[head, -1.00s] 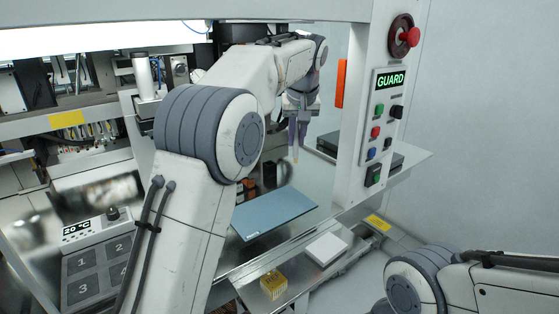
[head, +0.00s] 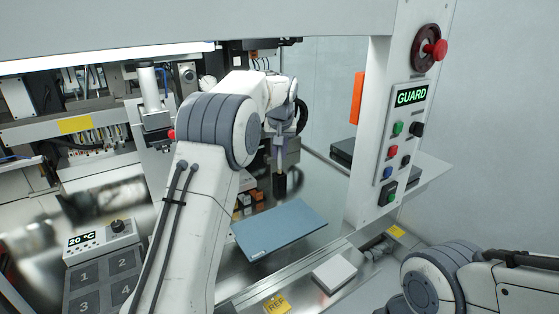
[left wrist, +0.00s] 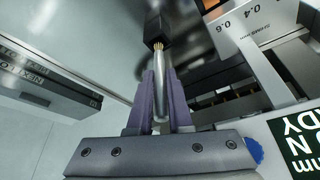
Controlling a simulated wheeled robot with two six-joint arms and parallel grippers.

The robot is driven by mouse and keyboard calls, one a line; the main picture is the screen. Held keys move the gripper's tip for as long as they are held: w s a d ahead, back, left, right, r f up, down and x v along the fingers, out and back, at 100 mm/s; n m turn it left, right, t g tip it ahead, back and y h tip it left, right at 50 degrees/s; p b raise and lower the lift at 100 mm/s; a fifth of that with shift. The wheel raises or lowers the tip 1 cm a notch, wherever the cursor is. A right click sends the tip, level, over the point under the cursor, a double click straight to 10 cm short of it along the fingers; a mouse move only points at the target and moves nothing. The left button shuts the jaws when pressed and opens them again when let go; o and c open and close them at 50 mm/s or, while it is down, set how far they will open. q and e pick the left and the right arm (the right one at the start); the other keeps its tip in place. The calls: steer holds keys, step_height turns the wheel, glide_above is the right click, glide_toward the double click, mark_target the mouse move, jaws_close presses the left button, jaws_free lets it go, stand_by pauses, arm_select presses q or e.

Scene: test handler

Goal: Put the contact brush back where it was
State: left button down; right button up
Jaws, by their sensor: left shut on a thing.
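My left gripper (head: 280,160) is shut on the contact brush, between its purple fingers. In the left wrist view the brush (left wrist: 161,100) is a silver rod with brass bristles at its far end, pointing away from the gripper (left wrist: 161,80). A black holder (head: 280,185) stands on the shiny deck right under the gripper. The holder also shows in the left wrist view (left wrist: 154,28), just beyond the bristles and roughly in line with them. I cannot tell whether the bristles touch or enter it. My right gripper is out of view.
A blue mat (head: 279,233) lies in front of the holder, with small orange and dark blocks (head: 245,202) to the holder's left. A white block (head: 335,273) and a yellow REF block (head: 276,304) lie nearer. The GUARD panel (head: 402,135) stands on the right.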

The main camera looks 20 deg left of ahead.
mark_target(280, 163)
arm_select(q)
step_height(280, 163, down, 3)
steer(key=shift+f+p, duration=0.2)
steer(key=shift+p, duration=0.35)
steer(key=shift+f, duration=0.3)
steer(key=shift+f, duration=0.2)
steer(key=c, duration=0.8)
jaws_free()
steer(key=shift+c, duration=0.2)
steer(key=shift+r, duration=0.1)
